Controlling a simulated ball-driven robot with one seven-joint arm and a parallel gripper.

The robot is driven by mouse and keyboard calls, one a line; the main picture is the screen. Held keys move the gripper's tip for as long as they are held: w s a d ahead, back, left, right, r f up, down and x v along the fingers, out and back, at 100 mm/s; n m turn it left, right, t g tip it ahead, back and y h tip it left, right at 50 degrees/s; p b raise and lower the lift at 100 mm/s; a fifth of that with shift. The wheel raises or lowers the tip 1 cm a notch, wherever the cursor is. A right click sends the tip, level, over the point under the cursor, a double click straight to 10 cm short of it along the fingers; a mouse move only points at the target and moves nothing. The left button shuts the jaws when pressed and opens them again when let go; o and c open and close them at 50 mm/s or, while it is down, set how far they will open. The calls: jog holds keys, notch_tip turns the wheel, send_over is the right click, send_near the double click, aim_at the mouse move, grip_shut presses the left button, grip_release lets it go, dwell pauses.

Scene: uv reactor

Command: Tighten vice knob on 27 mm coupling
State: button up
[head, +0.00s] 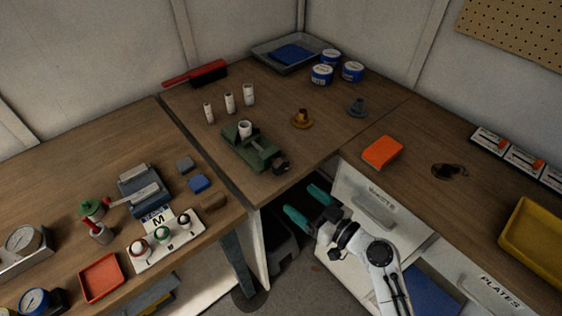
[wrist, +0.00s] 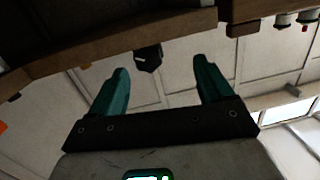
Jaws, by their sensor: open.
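A green vice (head: 262,158) stands on the corner worktop near its front edge. A white cylindrical coupling (head: 245,129) stands upright at its jaws; whether it is clamped cannot be told. The dark vice knob (head: 281,168) is at the vice's front end, by the worktop edge. My gripper (head: 307,204) is open and empty, with teal fingers, in front of the worktop edge and apart from the knob. In the wrist view a dark faceted knob (wrist: 148,58) shows beyond and between the open fingertips (wrist: 161,70), a little left of centre.
Three white cylinders (head: 229,102) stand behind the vice. A brown flanged part (head: 302,119) and a grey one (head: 357,107) sit to its right. An orange block (head: 382,152) lies on the right bench. The drawer front marked WASTE (head: 370,205) is beside my arm.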

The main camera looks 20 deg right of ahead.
aim_at(283, 169)
jog(key=shift+m+t+h, duration=0.4)
jog(key=shift+t+h, duration=0.1)
jog(key=shift+t, duration=0.3)
jog(key=p+x, duration=0.1)
jog(key=x, duration=0.3)
jog(key=d+r+p+x, duration=0.1)
jog(key=x, duration=0.2)
jog(key=p+x, duration=0.1)
jog(key=x, duration=0.3)
jog(key=shift+w+d+r, duration=0.15)
jog(key=shift+w+d, duration=0.15)
jog(key=shift+w, duration=0.3)
jog(key=shift+c, duration=0.3)
jog(key=c, duration=1)
jog(key=shift+o, duration=0.2)
jog(key=shift+m+b, duration=0.35)
jog(key=shift+m, duration=0.55)
jog(key=shift+m+b, duration=0.45)
jog(key=shift+m, duration=1.05)
